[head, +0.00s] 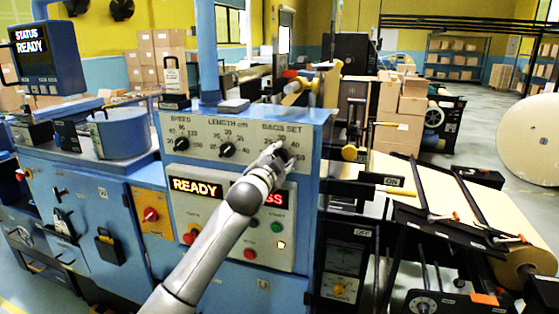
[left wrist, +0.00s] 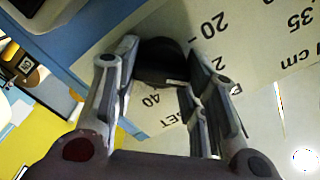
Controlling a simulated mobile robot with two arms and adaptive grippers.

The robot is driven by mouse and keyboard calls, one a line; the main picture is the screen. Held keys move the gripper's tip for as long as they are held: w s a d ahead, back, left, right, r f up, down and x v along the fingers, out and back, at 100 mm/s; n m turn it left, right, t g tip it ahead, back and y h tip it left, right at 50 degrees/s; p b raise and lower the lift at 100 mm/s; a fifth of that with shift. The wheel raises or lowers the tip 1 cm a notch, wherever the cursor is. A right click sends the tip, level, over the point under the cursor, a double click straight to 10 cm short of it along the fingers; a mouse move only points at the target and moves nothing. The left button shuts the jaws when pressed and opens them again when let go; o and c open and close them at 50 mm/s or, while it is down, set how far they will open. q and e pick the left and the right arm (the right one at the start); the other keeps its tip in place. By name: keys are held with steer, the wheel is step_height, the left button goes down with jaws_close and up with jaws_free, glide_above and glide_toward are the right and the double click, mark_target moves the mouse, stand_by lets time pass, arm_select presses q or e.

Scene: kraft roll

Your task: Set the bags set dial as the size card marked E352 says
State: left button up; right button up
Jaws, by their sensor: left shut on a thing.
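The bags set dial (left wrist: 160,58) is a dark round knob on the pale panel (head: 215,125), under the words BAGS SET. My left gripper (head: 280,154) reaches it from below and is shut on it. In the left wrist view my gripper's fingers (left wrist: 160,82) stand on either side of the knob. Scale numbers 20, 2_ and 40 show around it there. Its pointer cannot be read, as my fingers cover much of the dial. I cannot make out a size card marked E352. My right gripper is not in view.
The length dial (head: 227,150) and speed dial (head: 181,144) sit left on the same panel. A status screen (head: 45,45) reads READY. Paper rollers stand at right.

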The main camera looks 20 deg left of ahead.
arm_select(q)
steer(key=shift+f, duration=0.1)
stand_by(0.4)
steer(key=o, duration=1)
steer(key=s, duration=1.2)
steer(key=shift+a, duration=0.2)
